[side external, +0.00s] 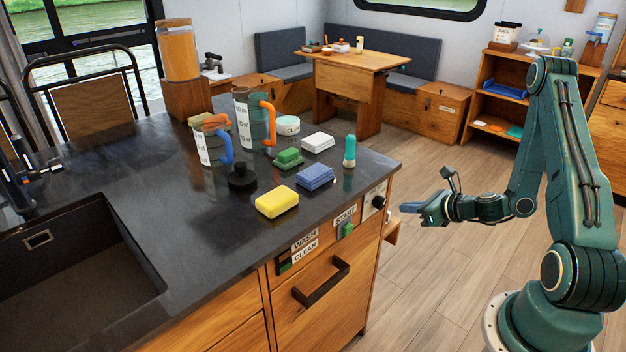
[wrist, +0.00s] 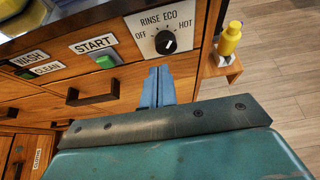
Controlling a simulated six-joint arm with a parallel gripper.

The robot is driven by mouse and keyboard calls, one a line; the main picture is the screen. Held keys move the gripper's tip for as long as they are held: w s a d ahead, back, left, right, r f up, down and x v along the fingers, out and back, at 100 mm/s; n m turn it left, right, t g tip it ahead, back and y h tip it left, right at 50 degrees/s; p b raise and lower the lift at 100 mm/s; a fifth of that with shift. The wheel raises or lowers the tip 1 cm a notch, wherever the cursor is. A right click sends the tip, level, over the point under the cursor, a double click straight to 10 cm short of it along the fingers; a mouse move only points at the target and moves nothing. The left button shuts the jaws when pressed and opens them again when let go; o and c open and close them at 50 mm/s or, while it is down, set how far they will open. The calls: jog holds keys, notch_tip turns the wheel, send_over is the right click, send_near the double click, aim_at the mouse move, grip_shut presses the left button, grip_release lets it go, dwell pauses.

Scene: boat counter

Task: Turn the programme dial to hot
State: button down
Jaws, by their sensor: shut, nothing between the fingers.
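The programme dial (wrist: 165,41) is a round black knob on a pale plate, near the top of the wrist view. Its plate (wrist: 150,24) reads OFF, RINSE, ECO and HOT, with HOT at the right. A small pale mark shows on the knob's face, but its exact direction is hard to tell. The dial also shows in the side view (side external: 378,202) at the right end of the counter front. My gripper (wrist: 158,72) is shut and empty, its blue fingers just below the dial in the wrist picture. In the side view my gripper (side external: 404,208) is apart from the panel.
A green START button (wrist: 105,61) and a WASH/CLEAN switch (side external: 284,267) lie left of the dial. A black drawer handle (side external: 321,283) sticks out below. A yellow bottle (wrist: 230,38) stands on a small side shelf (wrist: 222,68) right of the dial. The floor before the counter is clear.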

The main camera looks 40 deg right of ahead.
aim_at(377, 195)
jog(key=shift+w, duration=0.1)
jog(key=shift+w, duration=3.35)
jog(key=shift+d+f, duration=0.1)
jog(key=shift+f, duration=0.15)
jog(key=shift+d+r, duration=0.1)
jog(key=shift+d, duration=0.65)
jog(key=shift+r, duration=0.4)
jog(key=shift+s, duration=0.15)
jog(key=shift+s, duration=2.85)
